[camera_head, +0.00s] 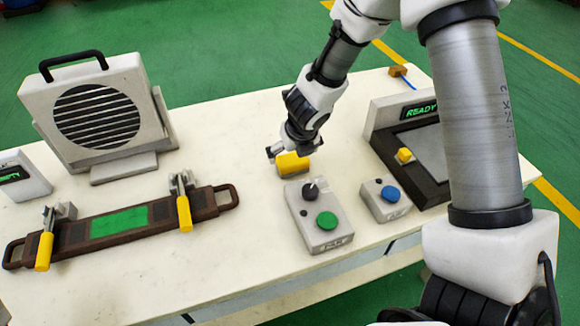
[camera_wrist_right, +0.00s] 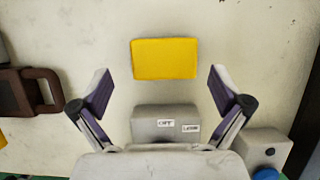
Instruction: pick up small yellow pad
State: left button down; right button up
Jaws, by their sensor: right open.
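The yellow pad (camera_head: 293,165) lies on the white table in the head view, just behind the grey control box. In the right wrist view the yellow pad (camera_wrist_right: 165,58) is a plain rectangle, lying flat with its long side across the picture. My right gripper (camera_head: 281,152) is right above the pad in the head view and partly covers it. In the right wrist view the right gripper (camera_wrist_right: 160,88) is open and empty, its fingers spread to either side of the pad with gaps. I cannot tell its exact height. My left gripper is not in view.
A grey control box (camera_head: 335,238) with a green button and a black knob stands in front of the pad. A blue-button box (camera_head: 397,211) and a black tray unit (camera_head: 435,190) with a READY display stand right. A clamped brown frame (camera_head: 160,226) and grille unit (camera_head: 55,95) stand left.

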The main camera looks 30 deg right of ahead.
aim_at(293, 159)
jog(key=x, duration=0.2)
jog(key=b+x, duration=0.1)
jog(key=x, duration=0.1)
jog(key=shift+s+d+f, duration=0.1)
jog(key=shift+s+d, duration=0.1)
jog(key=shift+d, duration=0.1)
jog(key=shift+w+f, duration=0.15)
jog(key=shift+w, duration=0.15)
jog(key=shift+s, duration=0.2)
jog(key=c, duration=1)
jog(key=shift+c, duration=0.2)
notch_tip(293, 159, up, 10)
jog(key=p, duration=0.7)
jog(key=shift+r, duration=0.2)
jog(key=shift+w+f, duration=0.1)
jog(key=shift+f, duration=0.05)
jog(key=shift+o, duration=0.9)
